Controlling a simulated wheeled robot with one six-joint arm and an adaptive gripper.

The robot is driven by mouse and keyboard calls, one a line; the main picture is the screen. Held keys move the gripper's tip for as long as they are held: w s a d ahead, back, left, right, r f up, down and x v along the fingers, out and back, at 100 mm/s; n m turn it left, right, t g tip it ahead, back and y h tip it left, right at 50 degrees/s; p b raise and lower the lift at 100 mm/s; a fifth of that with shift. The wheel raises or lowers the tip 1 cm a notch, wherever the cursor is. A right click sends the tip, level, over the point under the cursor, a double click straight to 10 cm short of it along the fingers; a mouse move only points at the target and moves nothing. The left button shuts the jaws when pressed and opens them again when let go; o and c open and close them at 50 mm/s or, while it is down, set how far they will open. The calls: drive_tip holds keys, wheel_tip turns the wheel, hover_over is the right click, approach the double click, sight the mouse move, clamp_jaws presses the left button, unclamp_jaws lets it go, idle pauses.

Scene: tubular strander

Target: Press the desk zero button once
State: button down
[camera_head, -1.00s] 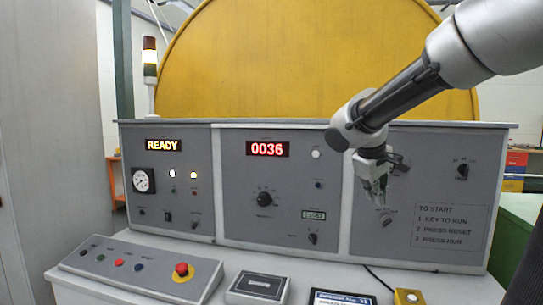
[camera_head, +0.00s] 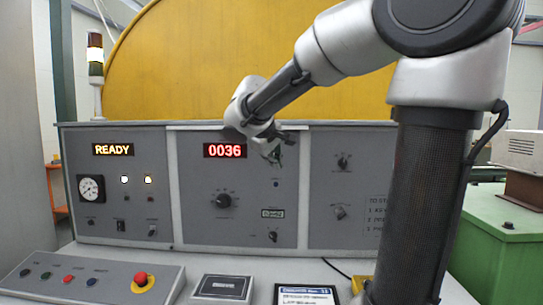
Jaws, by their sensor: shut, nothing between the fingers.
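The desk's grey control panel (camera_head: 190,230) stands across the view, with a red counter display (camera_head: 225,150) reading 0036. The small pale button just right of this display is hidden behind my gripper; I cannot read a label for it. My gripper (camera_head: 275,160) is shut and empty, in front of the panel right of the display. I cannot tell whether its fingertips touch the panel. A small dark blue button (camera_head: 276,184) shows just below the gripper.
A sloped button box (camera_head: 90,275) with a red mushroom button (camera_head: 140,279) lies at the front left. A small grey box (camera_head: 222,288) and a dark-framed screen (camera_head: 305,295) lie on the desk. A READY display (camera_head: 114,149) is lit. My arm covers the panel's right part.

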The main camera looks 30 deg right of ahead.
drive_tip(key=w+d, duration=0.5)
drive_tip(key=w, duration=0.2)
idle(0.3)
drive_tip(key=shift+w, duration=0.15)
idle(1.2)
drive_tip(key=shift+w+d, duration=0.2)
drive_tip(key=shift+w, duration=0.05)
drive_tip(key=shift+w+d, duration=0.2)
drive_tip(key=shift+w, duration=0.1)
idle(0.7)
idle(0.3)
drive_tip(key=shift+s+a, duration=0.45)
drive_tip(key=shift+s, duration=0.2)
drive_tip(key=shift+s+a, duration=0.7)
drive_tip(key=shift+s, duration=0.35)
drive_tip(key=shift+s+a, duration=0.7)
drive_tip(key=shift+s, duration=0.35)
